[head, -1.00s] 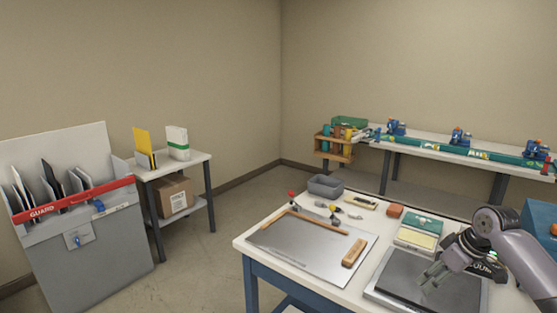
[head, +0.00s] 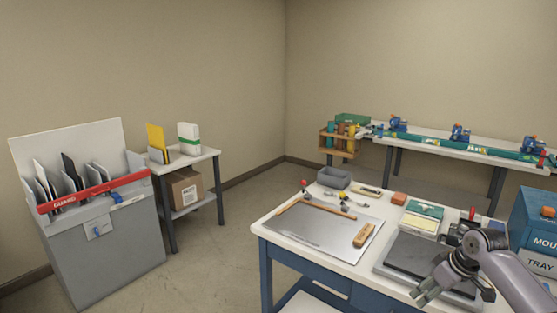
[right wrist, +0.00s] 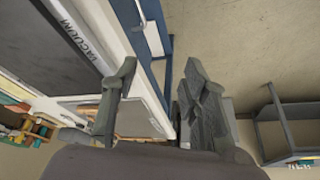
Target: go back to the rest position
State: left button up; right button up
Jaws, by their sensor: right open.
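My right gripper (head: 428,291) is at the lower right in the head view. Its fingers are apart, with nothing between them. It hangs over the front edge of the grey vacuum plate (head: 396,262) on the worktable (head: 290,241). In the right wrist view the open fingers (right wrist: 157,100) show with the table edge and floor behind them, and the plate edge marked VACUUM at upper left. My left gripper is in neither view.
A grey guard bin (head: 110,250) and a small side table (head: 205,157) stand left. The floor between is clear.

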jog(key=s+a+f+m+h, duration=0.1)
jog(key=s+f, duration=0.2)
jog(key=f, duration=0.8)
jog(key=s+f+m, duration=0.1)
jog(key=s+f, duration=0.1)
jog(key=f, duration=0.9)
jog(key=s+a+f+m+g+h, duration=0.1)
jog(key=s+a+f, duration=0.1)
jog(key=s+f, duration=1.1)
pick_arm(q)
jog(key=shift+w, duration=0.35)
pick_arm(e)
jog(key=s+a+f, duration=0.4)
jog(key=s+f, duration=0.2)
jog(key=s, duration=0.6)
jog(key=s+a+f+g, duration=0.1)
jog(key=s+a+f, duration=0.3)
jog(key=s, duration=0.9)
jog(key=s+a+f+g, duration=0.1)
jog(key=s+a+f, duration=0.3)
jog(key=s+f, duration=0.5)
jog(key=s, duration=0.4)
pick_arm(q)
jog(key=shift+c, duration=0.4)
pick_arm(e)
jog(key=shift+w, duration=0.1)
jog(key=shift+c, duration=0.3)
